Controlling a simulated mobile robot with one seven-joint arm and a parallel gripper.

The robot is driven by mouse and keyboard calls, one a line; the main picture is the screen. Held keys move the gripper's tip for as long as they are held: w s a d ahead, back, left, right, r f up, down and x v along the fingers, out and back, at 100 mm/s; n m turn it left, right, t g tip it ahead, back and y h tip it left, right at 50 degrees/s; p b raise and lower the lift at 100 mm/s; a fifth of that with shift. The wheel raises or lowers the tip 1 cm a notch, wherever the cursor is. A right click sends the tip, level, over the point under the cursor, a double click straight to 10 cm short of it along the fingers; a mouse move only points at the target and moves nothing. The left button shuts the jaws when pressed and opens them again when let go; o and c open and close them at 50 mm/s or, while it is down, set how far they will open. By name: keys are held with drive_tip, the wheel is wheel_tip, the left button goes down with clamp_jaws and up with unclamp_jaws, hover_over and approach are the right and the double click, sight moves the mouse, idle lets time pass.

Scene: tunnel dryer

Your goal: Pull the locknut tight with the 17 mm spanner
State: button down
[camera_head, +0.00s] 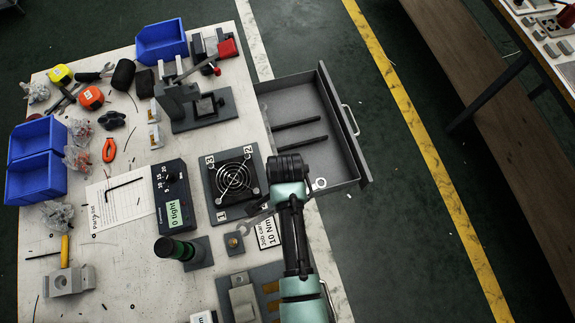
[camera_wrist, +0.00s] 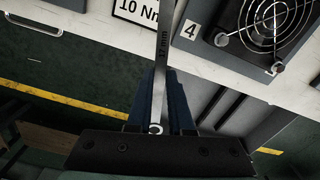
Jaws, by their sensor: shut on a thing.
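My gripper (camera_wrist: 164,80) is shut on a steel spanner (camera_wrist: 162,50) marked 17 mm. In the wrist view its ring end sits close to the palm and its shank runs up out of the picture. In the head view, my arm hides the fingers and the middle of the spanner. The ring end (camera_head: 319,184) shows to the right of the arm, the open jaw (camera_head: 243,228) to the left. A small brass fitting on a dark block (camera_head: 235,244), perhaps the locknut, lies just below the open jaw. I cannot tell whether they touch. A display box (camera_head: 173,195) reads "0 tight".
A job card (camera_head: 267,232) reading 10 Nm lies beside the jaw. A fan guard (camera_head: 235,179) on a numbered plate stands above it. An open drawer (camera_head: 350,150) juts out from the bench's right side.

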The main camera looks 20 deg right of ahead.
drive_tip(key=shift+s+a+f+b, duration=0.1)
drive_tip(key=shift+a+f+b, duration=0.05)
drive_tip(key=shift+f+b, duration=0.4)
drive_tip(key=shift+s+a+f+b, duration=0.15)
drive_tip(key=shift+f+b, duration=0.2)
drive_tip(key=shift+f, duration=0.25)
drive_tip(key=shift+s+a+r+p, duration=0.1)
drive_tip(key=shift+a+r+p, duration=0.05)
drive_tip(key=shift+a+p, duration=0.25)
drive_tip(key=shift+s+a+p, duration=0.3)
drive_tip(key=shift+a+p, duration=0.05)
drive_tip(key=shift+a, duration=0.2)
drive_tip(key=shift+s+a+p, duration=0.25)
drive_tip(key=shift+a+p, duration=0.05)
drive_tip(key=shift+a, duration=0.2)
drive_tip(key=shift+s, duration=0.15)
drive_tip(key=shift+s+d+m+p, duration=0.1)
drive_tip(key=shift+s+m+p, duration=0.5)
drive_tip(key=shift+p, duration=0.15)
